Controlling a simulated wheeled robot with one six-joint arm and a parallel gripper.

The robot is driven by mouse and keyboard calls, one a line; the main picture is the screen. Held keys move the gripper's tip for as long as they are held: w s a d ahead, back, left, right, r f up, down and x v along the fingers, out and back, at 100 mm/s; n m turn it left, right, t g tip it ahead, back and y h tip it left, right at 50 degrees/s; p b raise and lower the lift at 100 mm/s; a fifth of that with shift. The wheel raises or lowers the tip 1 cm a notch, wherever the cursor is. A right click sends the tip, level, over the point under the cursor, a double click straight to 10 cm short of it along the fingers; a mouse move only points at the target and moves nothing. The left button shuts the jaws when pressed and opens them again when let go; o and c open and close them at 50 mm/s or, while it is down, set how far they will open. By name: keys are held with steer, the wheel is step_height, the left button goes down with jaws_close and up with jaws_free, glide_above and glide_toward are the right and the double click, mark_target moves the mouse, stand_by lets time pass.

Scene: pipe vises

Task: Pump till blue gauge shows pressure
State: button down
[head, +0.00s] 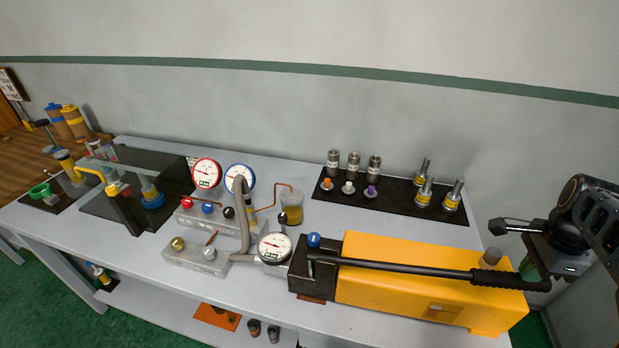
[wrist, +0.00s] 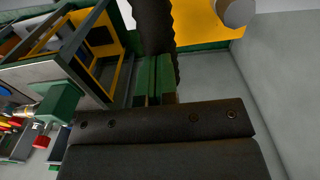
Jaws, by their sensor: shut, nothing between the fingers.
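The blue-rimmed gauge (head: 239,178) stands behind the valve block, beside a red-rimmed gauge (head: 206,172). Its needle is too small to read surely. The yellow pump (head: 405,265) lies on the bench at the right front. Its long black lever (head: 400,265) lies low along the top, with a thick grip (head: 495,276) at the right end. My gripper (head: 497,226) is shut and empty, above and behind that grip and apart from it. In the wrist view, my gripper body fills the lower middle; a black ribbed piece stands above it, and I cannot tell what it is.
A third gauge (head: 274,247) sits at the pump's left end. The valve block (head: 215,218) has red, blue and black knobs. A black mat (head: 395,205) with fittings lies behind the pump. A wall stands behind the bench. Free room lies right of the pump.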

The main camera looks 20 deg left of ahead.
step_height(320, 180, up, 11)
steer(key=a+p, duration=0.2)
steer(key=p, duration=0.6)
steer(key=shift+s+a+r, duration=0.15)
steer(key=shift+a, duration=0.1)
steer(key=shift+d+f+b, duration=0.25)
steer(key=shift+f+b, duration=0.5)
steer(key=shift+f, duration=0.35)
steer(key=shift+d+f+b, duration=0.25)
steer(key=shift+f+b, duration=0.55)
steer(key=shift+f, duration=0.25)
steer(key=shift+d+f+b, duration=0.25)
steer(key=shift+f+b, duration=0.5)
steer(key=shift+f, duration=0.35)
